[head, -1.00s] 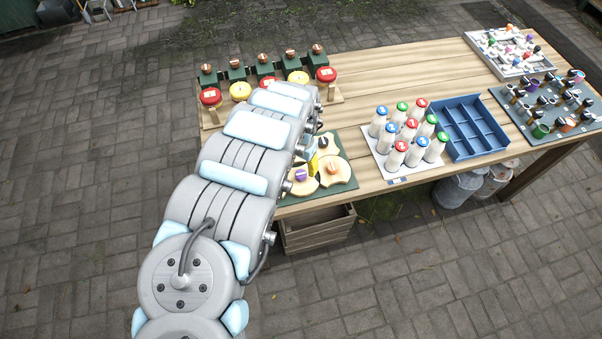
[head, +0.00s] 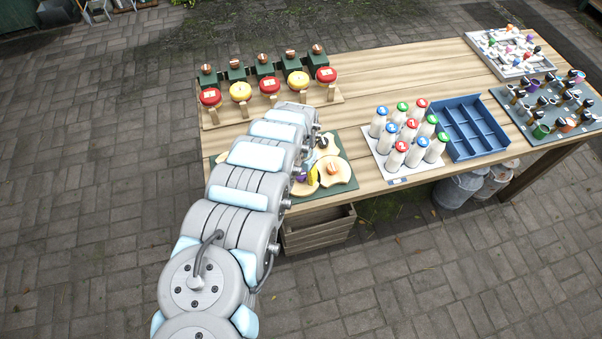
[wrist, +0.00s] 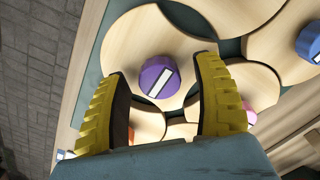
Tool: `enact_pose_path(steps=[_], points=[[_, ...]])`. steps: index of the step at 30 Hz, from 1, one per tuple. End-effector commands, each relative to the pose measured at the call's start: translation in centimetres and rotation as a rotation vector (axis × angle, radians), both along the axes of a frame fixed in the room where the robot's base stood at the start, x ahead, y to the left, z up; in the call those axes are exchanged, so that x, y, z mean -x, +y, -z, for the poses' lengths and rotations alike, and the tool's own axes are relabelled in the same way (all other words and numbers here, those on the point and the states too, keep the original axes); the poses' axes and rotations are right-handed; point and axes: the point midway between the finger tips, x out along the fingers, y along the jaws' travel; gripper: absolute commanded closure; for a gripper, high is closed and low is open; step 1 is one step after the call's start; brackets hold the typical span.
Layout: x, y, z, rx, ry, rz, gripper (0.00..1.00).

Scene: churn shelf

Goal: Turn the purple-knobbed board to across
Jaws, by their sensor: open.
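The purple knob (wrist: 159,76) has a white stripe that runs diagonally in the wrist view. It sits on a pale round wooden board (wrist: 122,48) with scooped edges. My gripper (wrist: 162,71) is open, its two yellow fingers on either side of the knob in that view. The knob shows between the fingertips with gaps, and I cannot tell how far below them it is. In the head view a yellow finger (head: 313,175) shows beside my arm, which hides most of the purple-knobbed board.
Neighbouring boards lie close around, one with an orange knob (head: 333,169) and one with a blue knob (wrist: 311,42). They rest on a green base (head: 343,184). Numbered bottles (head: 404,135) stand to the right, a blue divided tray (head: 468,128) beyond, and red and yellow discs (head: 241,91) behind.

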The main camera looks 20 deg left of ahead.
Motion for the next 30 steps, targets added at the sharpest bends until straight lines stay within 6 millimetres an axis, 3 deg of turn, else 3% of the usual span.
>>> enact_pose_path(steps=[3, 9, 10, 20, 30], points=[[0.00, 0.00, -0.01, 0.000, 0.000, 0.000, 0.37], [0.01, -0.01, 0.00, 0.000, 0.000, 0.000, 0.94], [0.01, -0.01, 0.00, 0.000, 0.000, 0.000, 1.00], [-0.01, -0.06, -0.05, 0.000, 0.000, -0.037, 1.00], [0.03, -0.26, -0.04, 0.001, 0.002, -0.259, 1.00]])
